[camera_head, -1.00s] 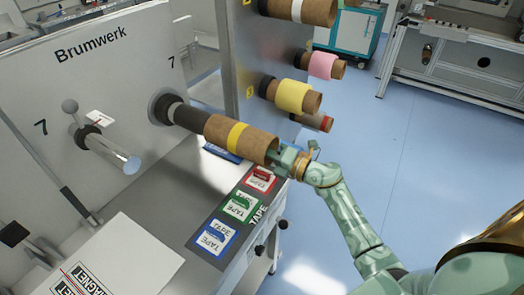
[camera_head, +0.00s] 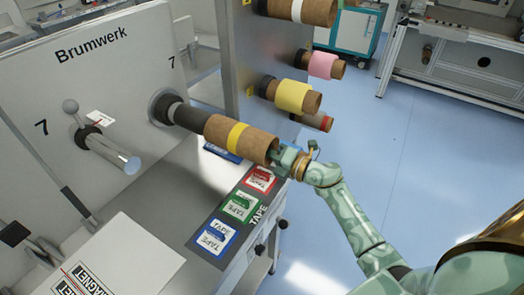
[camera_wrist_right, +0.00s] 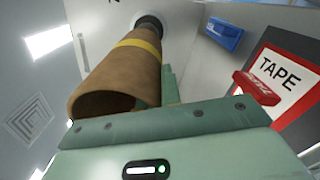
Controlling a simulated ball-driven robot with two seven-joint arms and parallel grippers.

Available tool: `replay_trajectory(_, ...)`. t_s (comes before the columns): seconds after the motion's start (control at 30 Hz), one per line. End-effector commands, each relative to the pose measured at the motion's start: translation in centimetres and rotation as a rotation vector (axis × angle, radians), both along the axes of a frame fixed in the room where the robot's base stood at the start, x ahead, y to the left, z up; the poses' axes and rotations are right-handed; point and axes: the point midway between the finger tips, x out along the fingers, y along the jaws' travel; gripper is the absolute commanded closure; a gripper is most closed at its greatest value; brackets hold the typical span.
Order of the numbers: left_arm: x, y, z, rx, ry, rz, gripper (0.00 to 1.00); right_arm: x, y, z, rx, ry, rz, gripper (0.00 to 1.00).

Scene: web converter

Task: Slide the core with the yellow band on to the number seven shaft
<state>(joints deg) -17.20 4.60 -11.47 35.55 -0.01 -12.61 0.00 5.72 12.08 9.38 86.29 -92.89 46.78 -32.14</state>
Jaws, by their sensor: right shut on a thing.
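The brown cardboard core with the yellow band (camera_head: 236,138) lies in line with the dark number seven shaft (camera_head: 190,117), which sticks out from the panel beside a "7" mark. The core's far end meets the shaft's outer part; how far the shaft reaches inside is hidden. My right gripper (camera_head: 284,157) is shut on the core's near, open end. The fingertips are mostly hidden there. My left gripper is in neither view.
Several other cores, including one with a yellow sleeve (camera_head: 293,96), hang on the rack behind. Floor at right is clear.

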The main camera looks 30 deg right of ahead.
Motion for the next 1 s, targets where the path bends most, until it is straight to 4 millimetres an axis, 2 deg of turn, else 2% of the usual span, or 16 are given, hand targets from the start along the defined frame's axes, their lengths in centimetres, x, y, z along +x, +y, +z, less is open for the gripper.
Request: replay_trajectory(1.0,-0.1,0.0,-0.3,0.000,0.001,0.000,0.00,1.6,0.9,0.0,0.001,-0.001,-0.001,1.00)
